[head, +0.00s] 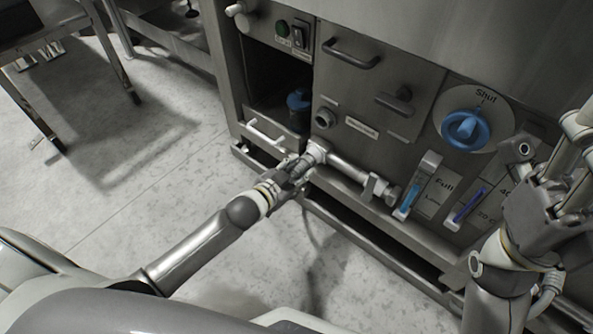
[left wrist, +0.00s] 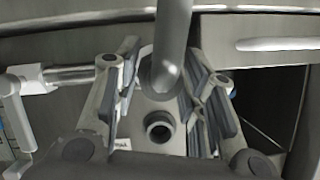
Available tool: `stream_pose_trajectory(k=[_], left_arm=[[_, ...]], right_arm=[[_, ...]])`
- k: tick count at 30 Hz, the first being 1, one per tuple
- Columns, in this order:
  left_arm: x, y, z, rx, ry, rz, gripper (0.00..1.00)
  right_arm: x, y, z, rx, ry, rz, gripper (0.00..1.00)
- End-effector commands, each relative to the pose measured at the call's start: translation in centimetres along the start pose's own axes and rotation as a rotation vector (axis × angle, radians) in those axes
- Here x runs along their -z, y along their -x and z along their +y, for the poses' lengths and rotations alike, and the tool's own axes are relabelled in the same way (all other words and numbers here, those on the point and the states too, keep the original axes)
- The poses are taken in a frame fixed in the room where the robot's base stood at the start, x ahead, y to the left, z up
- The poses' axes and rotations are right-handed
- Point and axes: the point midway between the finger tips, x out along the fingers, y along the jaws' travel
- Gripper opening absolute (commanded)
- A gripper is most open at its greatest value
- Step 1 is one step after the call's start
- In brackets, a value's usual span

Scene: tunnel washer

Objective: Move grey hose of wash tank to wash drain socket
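My left gripper (head: 300,168) is at the lower front of the washer, close to the near end of a metal pipe. In the left wrist view its two fingers (left wrist: 162,75) stand on either side of a grey hose (left wrist: 172,40), which comes in from the top of that picture. Whether the fingers press on the hose is unclear. A round socket (head: 325,118) sticks out of the panel just above the gripper in the head view. It also shows beyond the hose's lower end in the left wrist view (left wrist: 159,127). My right gripper (head: 552,205) is at the right; its fingertips are unclear.
The metal pipe (head: 352,174) runs right along the panel from my left gripper. Gauges (head: 412,195), a blue dial (head: 466,127) and a handle (head: 350,55) sit on the panel. An open bay holds a blue-topped part (head: 298,100).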

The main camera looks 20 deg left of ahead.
Motion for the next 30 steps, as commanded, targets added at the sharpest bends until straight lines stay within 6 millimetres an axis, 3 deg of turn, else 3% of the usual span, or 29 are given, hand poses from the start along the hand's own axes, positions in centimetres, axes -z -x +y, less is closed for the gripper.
stream_pose_trajectory(k=[3,16,30], left_arm=[[0.0,0.0,0.0,0.000,0.000,0.000,0.54],[-0.1,0.9,0.0,0.000,0.000,-0.002,0.54],[-0.2,8.7,0.1,-0.001,-0.001,-0.003,0.54]], right_arm=[[0.0,0.0,0.0,0.000,0.000,-0.002,0.48],[0.0,0.1,0.0,-0.001,0.001,-0.005,0.48],[0.0,0.0,0.0,0.000,0.000,-0.001,0.48]])
